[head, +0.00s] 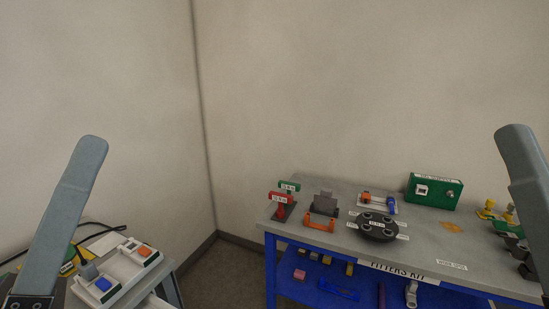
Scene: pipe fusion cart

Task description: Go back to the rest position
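A grey link of my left arm rises at the left edge of the head view, in front of a small grey side table. A grey link of my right arm shows at the right edge, over the end of the workbench (400,253). I cannot make out the fingertips of either gripper, so I see neither an opening nor a held thing. No part of my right gripper shows.
A white tray (128,265) with orange and blue pieces stands on the side table. The bench carries red and green tagged stands (281,199), an orange-handled grey block (321,222), a black disc (378,227) and a green box (434,191). Floor shows between the tables.

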